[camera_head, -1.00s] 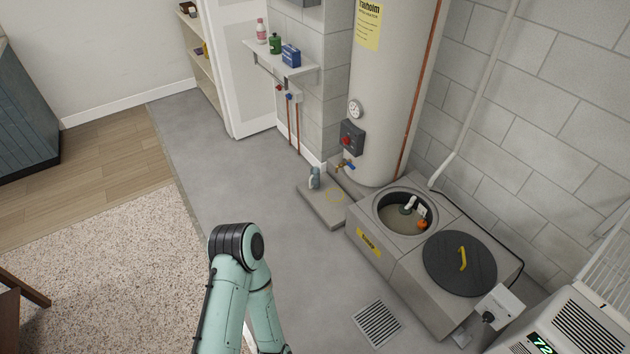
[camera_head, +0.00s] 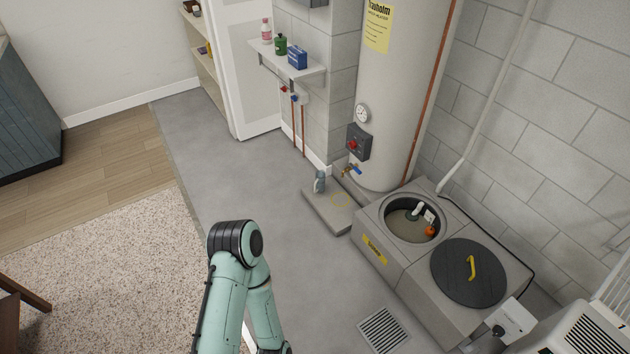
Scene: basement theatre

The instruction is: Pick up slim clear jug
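A small, slim, clear bluish vessel (camera_head: 319,181), which looks like the jug, stands upright on a low grey slab (camera_head: 335,217) at the foot of the water heater. It is small in the view, so its details are hard to make out. One of my mint-green arms shows at the bottom centre, bent at a dark joint, well short of the vessel. Neither of my grippers shows in the head view.
A sump box (camera_head: 367,250) with an open round pit and a black lid (camera_head: 468,271) stands right of the slab. The tall water heater (camera_head: 389,110) rises behind. A wall shelf (camera_head: 288,64) holds bottles and a blue box. Grey floor (camera_head: 235,175) left of the slab is clear.

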